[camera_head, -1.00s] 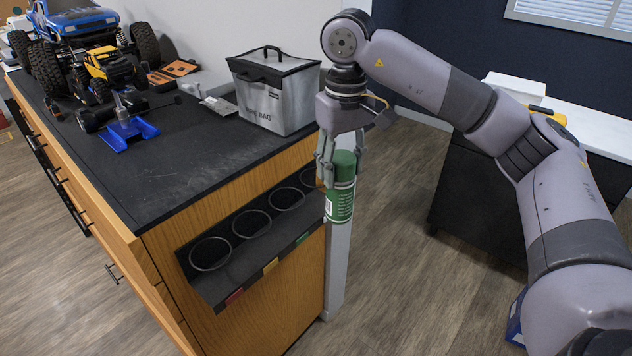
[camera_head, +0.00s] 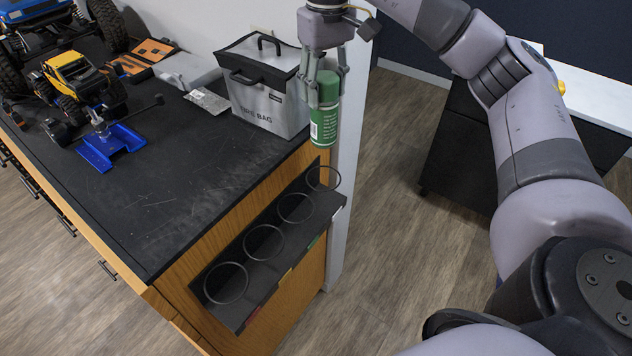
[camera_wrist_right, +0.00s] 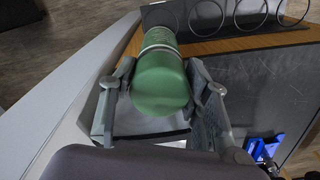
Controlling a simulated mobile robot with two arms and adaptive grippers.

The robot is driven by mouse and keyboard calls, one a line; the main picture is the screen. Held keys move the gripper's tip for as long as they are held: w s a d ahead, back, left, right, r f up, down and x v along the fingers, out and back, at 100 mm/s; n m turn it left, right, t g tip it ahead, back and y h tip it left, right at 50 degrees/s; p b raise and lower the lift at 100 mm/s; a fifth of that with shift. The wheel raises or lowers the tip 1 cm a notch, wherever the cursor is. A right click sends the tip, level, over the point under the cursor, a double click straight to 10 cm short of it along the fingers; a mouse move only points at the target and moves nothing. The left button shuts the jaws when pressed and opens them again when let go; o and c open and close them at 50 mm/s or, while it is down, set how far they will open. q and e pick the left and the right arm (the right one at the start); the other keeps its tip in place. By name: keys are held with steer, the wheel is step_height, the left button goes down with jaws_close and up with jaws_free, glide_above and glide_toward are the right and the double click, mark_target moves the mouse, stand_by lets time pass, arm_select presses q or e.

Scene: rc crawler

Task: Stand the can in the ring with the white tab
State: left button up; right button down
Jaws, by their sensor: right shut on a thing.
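The green can (camera_head: 324,120) hangs upright in my right gripper (camera_head: 322,88), whose fingers are shut around its upper part. The ring with the white tab (camera_head: 323,178) is the farthest ring of the rack on the cabinet's end. The white tab (camera_head: 338,209) shows at the rack's front edge. In the head view the can's bottom appears above this ring, with a gap between them. In the right wrist view the can (camera_wrist_right: 160,85) sits between the fingers, its cap facing the camera, and hides part of the rack. My left gripper is out of view.
The rack's other rings carry red, yellow and green tabs; the nearest ring (camera_head: 225,283) looks empty. RC cars and a blue stand (camera_head: 110,146) are farther left.

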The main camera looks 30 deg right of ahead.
mark_target(325, 122)
step_height(325, 122, down, 8)
steer(key=shift+s+r+b, duration=0.1)
steer(key=shift+s+b, duration=0.05)
steer(key=shift+b, duration=0.5)
step_height(325, 122, down, 12)
steer(key=p, duration=0.2)
steer(key=c, duration=0.9)
jaws_free()
steer(key=shift+o, duration=0.2)
steer(key=shift+r, duration=0.1)
